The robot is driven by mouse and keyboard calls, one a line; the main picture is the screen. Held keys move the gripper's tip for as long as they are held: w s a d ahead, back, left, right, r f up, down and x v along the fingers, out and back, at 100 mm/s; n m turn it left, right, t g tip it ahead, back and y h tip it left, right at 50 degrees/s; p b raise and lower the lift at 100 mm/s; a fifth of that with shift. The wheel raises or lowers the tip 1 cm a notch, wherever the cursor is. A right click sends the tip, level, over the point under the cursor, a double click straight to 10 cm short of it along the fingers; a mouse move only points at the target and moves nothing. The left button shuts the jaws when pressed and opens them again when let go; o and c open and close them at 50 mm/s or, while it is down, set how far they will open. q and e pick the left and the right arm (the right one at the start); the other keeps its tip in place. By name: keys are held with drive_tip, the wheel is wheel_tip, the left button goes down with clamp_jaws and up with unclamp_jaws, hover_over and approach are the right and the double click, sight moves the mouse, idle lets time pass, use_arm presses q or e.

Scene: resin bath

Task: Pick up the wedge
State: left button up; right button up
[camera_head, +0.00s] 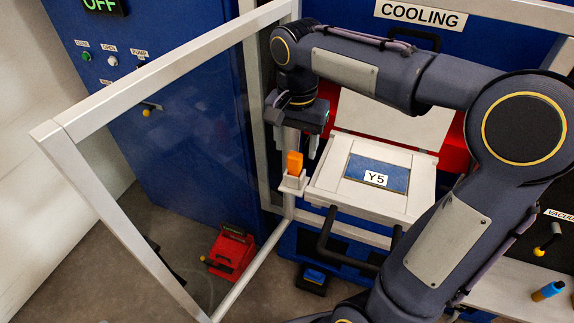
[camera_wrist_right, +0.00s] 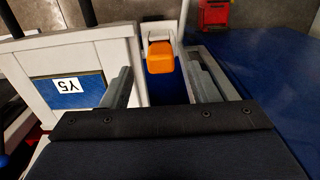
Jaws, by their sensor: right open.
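The orange wedge (camera_head: 294,163) stands upright in a small white holder (camera_head: 293,184) at the left side of the white Y5 box (camera_head: 325,187). My right gripper (camera_head: 302,145) is open and points down just above the wedge. In the right wrist view the wedge (camera_wrist_right: 160,58) shows in the gap between the two fingertips (camera_wrist_right: 161,72), and neither finger appears to touch it. I cannot tell how far the fingertips reach down beside it. The wedge's lower end is hidden in the holder. My left gripper is not in view.
An open framed door (camera_head: 165,70) with a clear pane stands left of the wedge, its post close to my right gripper. Black handle bars (camera_head: 345,257) stick out below the Y5 box. A red device (camera_head: 231,252) sits on the floor. A blue-topped pedal (camera_head: 315,277) lies nearby.

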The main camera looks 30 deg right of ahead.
sight(295, 154)
wheel_tip(295, 154, down, 6)
drive_tip(key=shift+a+r+p, duration=0.1)
drive_tip(key=shift+r+p, duration=0.1)
drive_tip(key=shift+p, duration=0.25)
drive_tip(key=c, duration=1.1)
drive_tip(key=shift+o, duration=0.2)
